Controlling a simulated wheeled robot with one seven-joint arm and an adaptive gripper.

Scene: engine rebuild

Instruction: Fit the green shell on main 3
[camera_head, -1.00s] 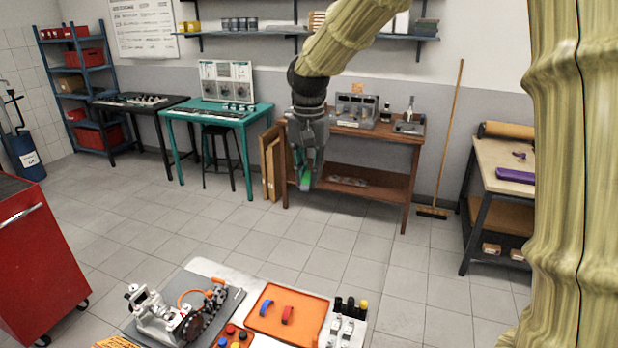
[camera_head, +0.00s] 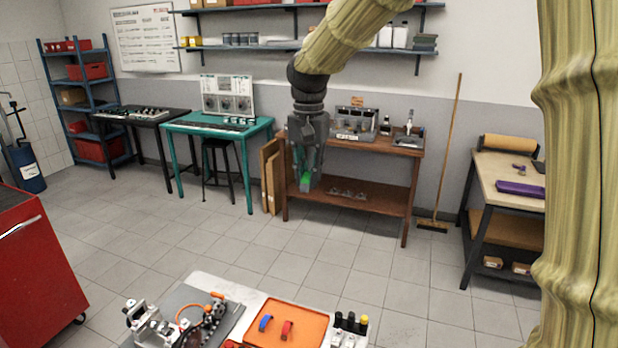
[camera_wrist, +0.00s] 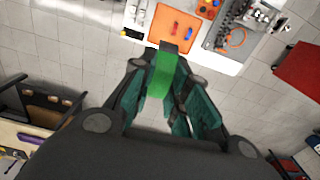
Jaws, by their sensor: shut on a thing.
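My gripper (camera_head: 306,178) hangs in the air above the floor, in front of the brown wooden bench. It is shut on the green shell (camera_head: 305,183), which also shows between the fingertips in the wrist view (camera_wrist: 162,76). The engine block (camera_head: 170,328) stands on a grey mat at the front of the near table, cut off by the lower edge of the head view. It also shows at the top of the wrist view (camera_wrist: 240,22). Which of its seats is main 3 I cannot tell. My gripper is well apart from the block.
An orange tray (camera_head: 300,312) with a blue shell (camera_head: 265,323) and a red shell (camera_head: 286,330) lies on the near table. Small dark bottles (camera_head: 350,322) stand right of it. A red cabinet (camera_head: 35,265) is at left. The floor between is clear.

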